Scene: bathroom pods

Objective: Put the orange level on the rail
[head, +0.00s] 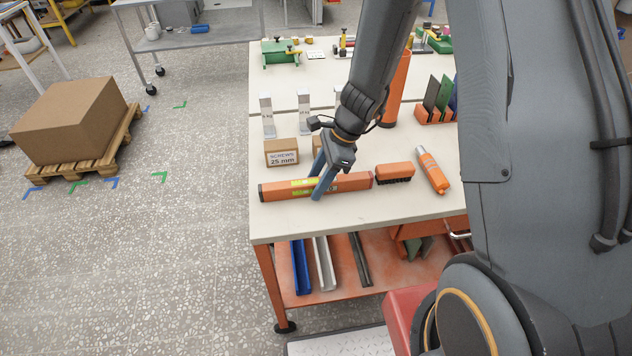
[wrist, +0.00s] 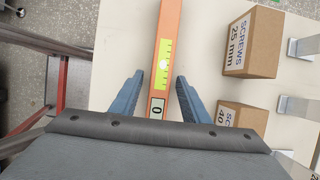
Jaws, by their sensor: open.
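The orange level (head: 350,182) lies flat along the front of the white workbench top, with a yellow-green bubble window and a small display. In the wrist view the level (wrist: 169,30) runs away between the fingers of my gripper (wrist: 159,80). My gripper (head: 318,188) is open, its blue fingers pointing down at the level's middle, one on each side. I see no clear grip on it. Which thing is the rail is not clear; blue (head: 300,267), white (head: 323,264) and dark (head: 360,260) long channels lie on the lower shelf.
A screws box (head: 281,152) stands just behind the level, with upright metal brackets (head: 267,115) further back. An orange brush (head: 395,172) and an orange bottle (head: 432,170) lie to the right. A cardboard box (head: 70,120) on a pallet stands on the floor at left.

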